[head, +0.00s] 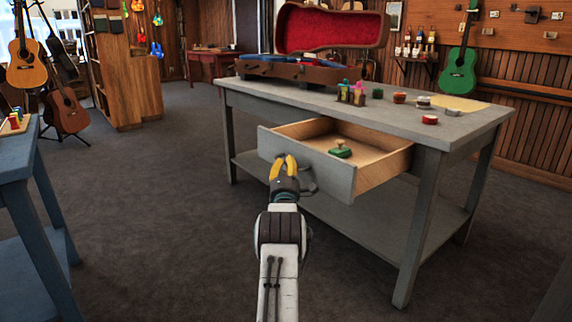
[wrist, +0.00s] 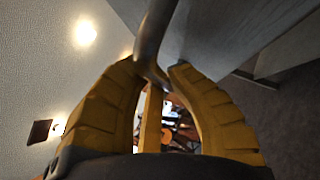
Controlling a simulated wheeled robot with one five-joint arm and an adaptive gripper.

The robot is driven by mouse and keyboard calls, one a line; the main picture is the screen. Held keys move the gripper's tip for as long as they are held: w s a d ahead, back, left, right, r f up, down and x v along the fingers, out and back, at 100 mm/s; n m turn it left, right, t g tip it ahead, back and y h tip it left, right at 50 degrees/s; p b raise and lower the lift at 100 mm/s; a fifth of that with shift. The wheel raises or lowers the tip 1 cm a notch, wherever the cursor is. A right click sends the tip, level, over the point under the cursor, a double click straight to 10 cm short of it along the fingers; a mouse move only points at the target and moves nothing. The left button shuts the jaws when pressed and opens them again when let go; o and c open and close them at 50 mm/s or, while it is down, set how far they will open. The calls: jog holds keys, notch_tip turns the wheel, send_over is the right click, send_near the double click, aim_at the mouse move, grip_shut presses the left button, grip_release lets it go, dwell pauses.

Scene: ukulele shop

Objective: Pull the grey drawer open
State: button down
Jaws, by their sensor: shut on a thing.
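The grey drawer (head: 310,170) is pulled well out from the front of the grey table (head: 450,128). Its pale wooden inside shows, with a green object (head: 341,150) lying in it. My gripper (head: 284,164) is at the drawer's front panel, its yellow fingers close to the left part of it. In the wrist view, my gripper (wrist: 158,72) is shut on the drawer's handle (wrist: 152,42), a curved metal bar between the fingertips. The grey front panel (wrist: 225,32) is beside it. In the head view the gripped part of the handle is hidden behind my gripper.
An open guitar case (head: 330,32) with red lining, small bottles (head: 352,94) and several small round tins (head: 400,97) are on the tabletop. A blue table (head: 20,170) stands at left. The carpet (head: 160,210) between the tables is clear.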

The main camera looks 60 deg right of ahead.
jog(key=shift+w+a+r, duration=0.25)
jog(key=shift+a+r, duration=0.1)
jog(key=shift+a, duration=0.05)
jog(key=c, duration=1.5)
grip_release()
jog(key=o, duration=0.4)
jog(key=shift+f, duration=0.15)
jog(key=shift+s+f, duration=0.15)
jog(key=v, duration=1.1)
jog(key=shift+s+a, duration=0.15)
jog(key=shift+a, duration=0.2)
jog(key=shift+f, duration=0.1)
